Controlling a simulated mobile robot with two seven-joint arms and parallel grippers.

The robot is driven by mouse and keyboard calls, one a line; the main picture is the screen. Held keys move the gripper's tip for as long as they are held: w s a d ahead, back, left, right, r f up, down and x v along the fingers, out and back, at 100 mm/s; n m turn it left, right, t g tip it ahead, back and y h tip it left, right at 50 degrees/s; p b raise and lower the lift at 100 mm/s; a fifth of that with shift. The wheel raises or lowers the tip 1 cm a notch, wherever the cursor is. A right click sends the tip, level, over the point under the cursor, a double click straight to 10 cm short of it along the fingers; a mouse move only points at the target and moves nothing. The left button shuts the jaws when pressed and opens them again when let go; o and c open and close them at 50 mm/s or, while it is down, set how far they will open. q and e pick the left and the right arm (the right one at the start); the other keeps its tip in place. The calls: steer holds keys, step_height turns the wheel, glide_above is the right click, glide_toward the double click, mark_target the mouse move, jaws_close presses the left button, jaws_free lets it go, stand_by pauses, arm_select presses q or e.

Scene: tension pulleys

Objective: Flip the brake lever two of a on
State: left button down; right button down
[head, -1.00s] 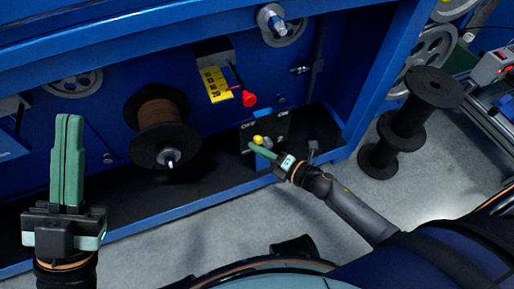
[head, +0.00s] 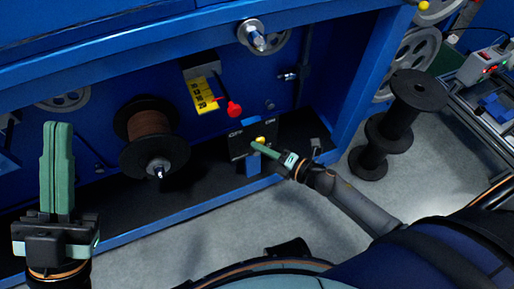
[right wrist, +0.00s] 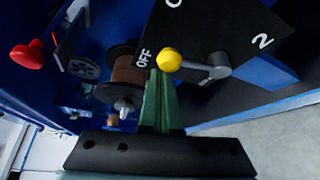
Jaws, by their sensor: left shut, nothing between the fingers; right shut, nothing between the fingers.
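The brake lever has a yellow knob (right wrist: 169,60) on a grey arm that runs to a round pivot (right wrist: 217,66). It sits on a black panel (right wrist: 225,25) marked OFF, with a 2 and a partly cut-off word. In the head view the knob (head: 261,140) lies below and between the OFF and ON marks on the panel (head: 240,148). My right gripper (head: 256,147) is shut and empty. Its green fingertips (right wrist: 155,75) are right beside the knob; I cannot tell whether they touch. My left gripper (head: 58,128) is shut, empty and raised, far from the lever.
A spool of brown wire (head: 152,135) is left of the panel. A red knob (head: 234,109) and yellow scale (head: 205,97) are above it. A blue frame post (head: 365,85) stands to the right, with black spools (head: 410,100) on the floor beyond.

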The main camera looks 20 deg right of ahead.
steer(key=shift+d, duration=1.15)
arm_select(q)
steer(key=shift+d+f, duration=0.1)
arm_select(e)
steer(key=shift+w+d+f, duration=0.1)
steer(key=shift+d+f, duration=0.05)
steer(key=shift+d, duration=0.35)
steer(key=shift+d+f, duration=0.15)
steer(key=shift+d, duration=0.35)
